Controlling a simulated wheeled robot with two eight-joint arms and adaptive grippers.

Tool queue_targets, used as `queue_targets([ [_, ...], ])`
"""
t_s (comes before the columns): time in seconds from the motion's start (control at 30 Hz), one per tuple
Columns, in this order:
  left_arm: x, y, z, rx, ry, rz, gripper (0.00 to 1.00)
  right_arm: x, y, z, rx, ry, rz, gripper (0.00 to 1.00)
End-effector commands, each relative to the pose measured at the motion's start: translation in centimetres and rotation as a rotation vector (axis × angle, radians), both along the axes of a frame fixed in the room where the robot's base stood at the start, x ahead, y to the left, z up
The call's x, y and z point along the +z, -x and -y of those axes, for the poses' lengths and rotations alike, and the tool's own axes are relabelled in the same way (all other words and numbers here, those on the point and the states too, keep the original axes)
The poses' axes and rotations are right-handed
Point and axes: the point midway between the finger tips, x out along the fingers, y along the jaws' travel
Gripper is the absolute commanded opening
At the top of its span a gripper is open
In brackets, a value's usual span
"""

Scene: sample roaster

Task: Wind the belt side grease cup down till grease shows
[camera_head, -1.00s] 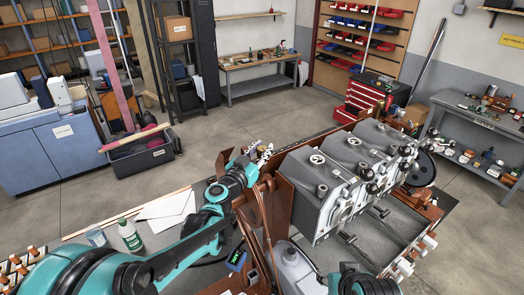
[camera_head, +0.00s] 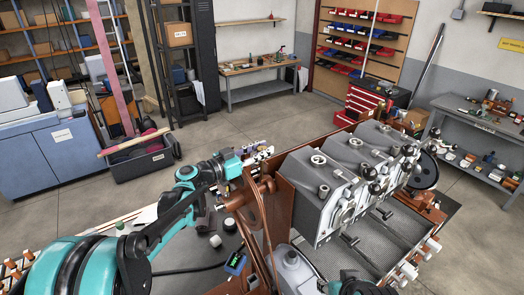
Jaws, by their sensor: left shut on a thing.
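The sample roaster (camera_head: 322,190) stands right of centre, with several grey sloped drum units in a row and a brown end plate (camera_head: 285,205) on its left side. My left arm comes in from the left. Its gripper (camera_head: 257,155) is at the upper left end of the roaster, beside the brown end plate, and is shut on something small. The fingers and the end plate hide what it holds, so I cannot make out the grease cup or any grease. Brown rounded fittings (camera_head: 250,190) sit just below the wrist. My right gripper is not in view.
A green-capped bottle (camera_head: 121,228) is partly behind my left arm. A small blue device (camera_head: 236,262) and a black round item (camera_head: 230,225) lie near the roaster's left side. A grey bin (camera_head: 145,160) stands on the floor at left. The floor behind is open.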

Motion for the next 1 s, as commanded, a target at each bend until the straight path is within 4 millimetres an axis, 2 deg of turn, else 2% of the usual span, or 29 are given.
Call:
queue_targets([
  [0.27,0.0,0.0,0.0,0.001,0.0,0.0,0.0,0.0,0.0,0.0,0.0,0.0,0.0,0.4],
  [0.3,0.0,0.0,0.0,0.001,0.0,0.0,0.32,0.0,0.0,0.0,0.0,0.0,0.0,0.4],
  [0.37,0.0,0.0,0.0,0.001,0.0,0.0,0.48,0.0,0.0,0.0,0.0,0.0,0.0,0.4],
  [0.4,0.0,0.0,0.0,0.001,0.0,0.0,0.49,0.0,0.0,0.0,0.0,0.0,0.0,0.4],
  [0.77,0.0,0.3,-0.6,0.003,0.0,0.0,0.49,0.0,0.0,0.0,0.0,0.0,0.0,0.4],
  [0.87,0.0,1.2,-1.8,0.004,0.0,0.0,0.49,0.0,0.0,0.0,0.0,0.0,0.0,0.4],
  [1.0,0.0,3.0,-4.3,0.007,0.0,0.0,0.49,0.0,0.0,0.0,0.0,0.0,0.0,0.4],
])
